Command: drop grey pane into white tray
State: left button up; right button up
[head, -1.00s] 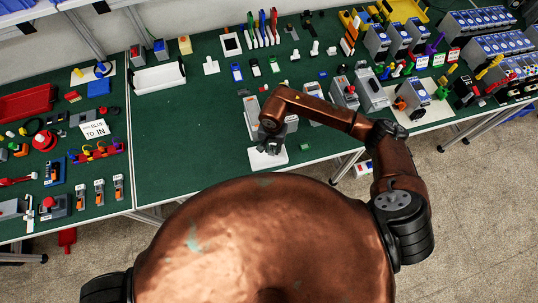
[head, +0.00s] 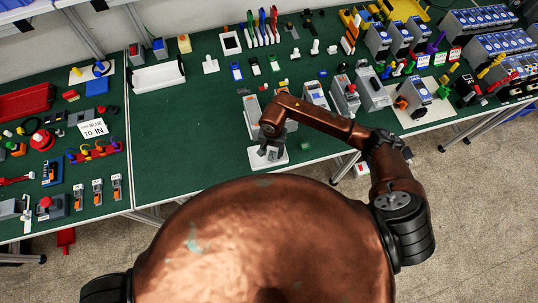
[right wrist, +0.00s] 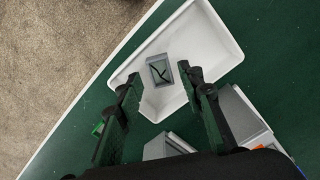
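The white tray (right wrist: 212,48) lies on the green table top, near its front edge. It also shows in the head view (head: 283,159), under my right gripper. A small grey pane (right wrist: 158,71) with a dark mark on its face is within the tray's outline in the right wrist view. My right gripper (right wrist: 160,74) is open, with its fingers on either side of the pane in the picture. A gap shows at the left finger; the right fingertip looks close to the pane, and I cannot tell if it touches. My left gripper is not in view.
Grey box-shaped devices (head: 252,108) stand just behind the tray. More devices (head: 345,95) stand to the right. A larger white holder (head: 158,77) is at the back left. The green table (head: 180,140) is clear left of the tray.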

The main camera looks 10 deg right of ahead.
jog(key=shift+o, duration=0.5)
notch_tip(320, 180, up, 12)
dwell(0.3)
dwell(0.3)
